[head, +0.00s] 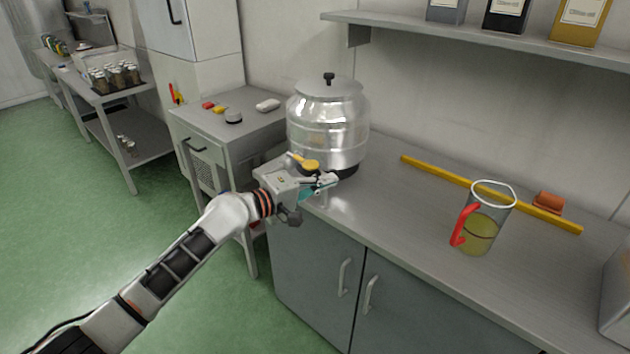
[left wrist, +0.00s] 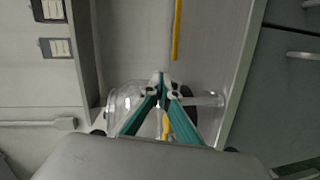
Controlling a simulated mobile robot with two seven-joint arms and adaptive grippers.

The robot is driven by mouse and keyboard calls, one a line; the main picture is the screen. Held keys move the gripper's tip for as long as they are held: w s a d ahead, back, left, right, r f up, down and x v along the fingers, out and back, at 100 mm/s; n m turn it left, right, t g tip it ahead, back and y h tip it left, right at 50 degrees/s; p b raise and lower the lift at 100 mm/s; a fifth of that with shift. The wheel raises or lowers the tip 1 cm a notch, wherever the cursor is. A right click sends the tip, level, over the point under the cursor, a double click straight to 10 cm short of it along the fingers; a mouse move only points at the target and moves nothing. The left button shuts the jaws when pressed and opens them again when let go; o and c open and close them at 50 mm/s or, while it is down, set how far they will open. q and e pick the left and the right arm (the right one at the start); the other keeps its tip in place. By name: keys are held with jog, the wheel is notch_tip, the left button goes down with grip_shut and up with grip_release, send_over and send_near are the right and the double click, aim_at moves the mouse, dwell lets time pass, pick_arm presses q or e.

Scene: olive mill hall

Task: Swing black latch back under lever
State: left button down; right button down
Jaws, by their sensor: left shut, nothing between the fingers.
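A shiny steel drum (head: 328,120) with a black lid knob and dark base stands at the left end of the steel counter. A yellow lever (head: 305,163) shows at its lower front, just above my left gripper (head: 332,180). In the left wrist view the drum (left wrist: 122,98) lies behind the teal fingers, and part of the yellow lever (left wrist: 166,126) shows between them. My left gripper is shut and empty, its tips close to the drum's lower front; I cannot tell whether they touch anything. I cannot make out the black latch; the gripper covers much of the area under the lever. My right gripper is out of view.
On the counter (head: 400,215) are a jug (head: 482,222) with a red handle and yellow liquid, a long yellow bar (head: 430,172) and an orange-brown block (head: 548,202). A shelf (head: 480,36) with containers hangs above. The counter's middle is free.

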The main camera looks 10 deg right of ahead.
pick_arm(q)
jog(key=shift+d, duration=1.05)
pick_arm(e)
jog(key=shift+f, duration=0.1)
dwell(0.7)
